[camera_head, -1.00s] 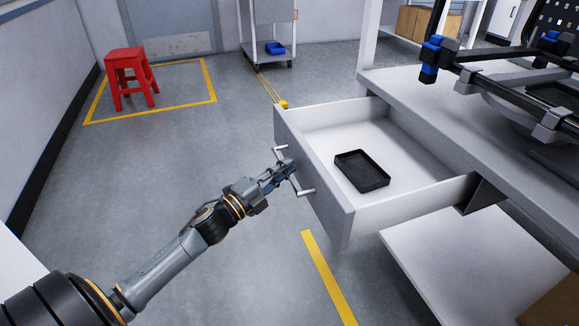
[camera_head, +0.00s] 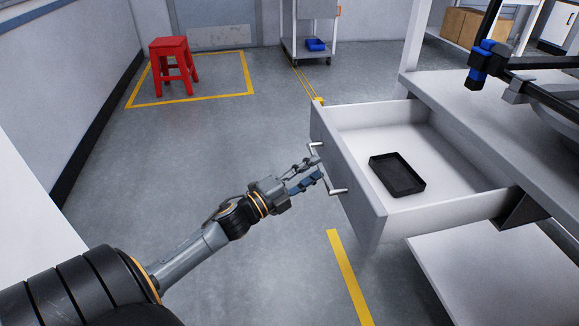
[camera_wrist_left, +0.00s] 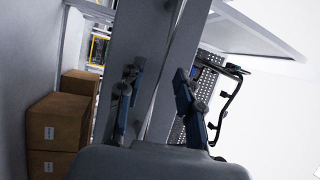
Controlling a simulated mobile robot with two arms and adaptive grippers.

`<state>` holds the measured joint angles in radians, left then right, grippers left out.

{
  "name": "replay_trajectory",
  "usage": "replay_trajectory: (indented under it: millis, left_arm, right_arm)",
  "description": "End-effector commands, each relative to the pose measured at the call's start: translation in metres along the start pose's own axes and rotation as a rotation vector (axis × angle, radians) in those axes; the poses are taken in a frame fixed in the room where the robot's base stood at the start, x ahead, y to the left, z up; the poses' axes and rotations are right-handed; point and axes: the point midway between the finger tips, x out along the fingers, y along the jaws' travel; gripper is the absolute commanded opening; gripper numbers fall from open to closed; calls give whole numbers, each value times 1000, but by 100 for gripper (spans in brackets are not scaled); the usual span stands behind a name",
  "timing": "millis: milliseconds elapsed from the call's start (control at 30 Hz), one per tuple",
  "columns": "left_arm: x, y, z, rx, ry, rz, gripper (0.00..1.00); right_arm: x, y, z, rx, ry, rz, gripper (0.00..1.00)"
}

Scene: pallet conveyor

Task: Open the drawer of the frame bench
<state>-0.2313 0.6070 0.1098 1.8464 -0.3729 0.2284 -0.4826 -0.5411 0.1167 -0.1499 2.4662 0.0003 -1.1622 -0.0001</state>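The drawer (camera_head: 348,190) of the frame bench (camera_head: 460,105) stands pulled well out, with its white inside showing. A bar handle (camera_head: 340,191) is on its front. My left gripper (camera_head: 312,171) is at this handle, with its fingers spread apart. Whether they touch the bar I cannot tell. In the left wrist view the two fingers of the gripper (camera_wrist_left: 157,95) are apart in front of a grey panel. A black tray (camera_head: 397,175) lies in the drawer. My right gripper is not in view.
A red stool (camera_head: 173,62) stands inside a yellow floor outline at the back left. A cart with a blue bin (camera_head: 315,44) is at the back. A lower shelf (camera_head: 480,270) lies under the bench. Floor left of the drawer is clear.

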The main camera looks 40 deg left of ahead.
Motion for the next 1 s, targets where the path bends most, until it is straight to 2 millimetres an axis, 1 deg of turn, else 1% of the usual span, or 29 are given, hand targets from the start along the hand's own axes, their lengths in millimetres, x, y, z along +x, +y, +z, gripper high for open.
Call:
replay_trajectory:
  millis: [33,300,400,500,667,1000]
  left_arm:
    - [-11,2,0,-2,-1,3,35]
    - [-65,1,0,-3,-2,3,35]
    - [-81,1,0,-2,-1,2,35]
    - [-92,0,0,-1,-1,0,35]
    - [-99,0,0,0,0,0,35]
    - [-99,0,0,0,1,-1,35]
  right_arm:
    - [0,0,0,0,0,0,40]
    - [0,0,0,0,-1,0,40]
    - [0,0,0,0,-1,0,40]
    - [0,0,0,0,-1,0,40]
    - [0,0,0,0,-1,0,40]
    - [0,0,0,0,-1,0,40]
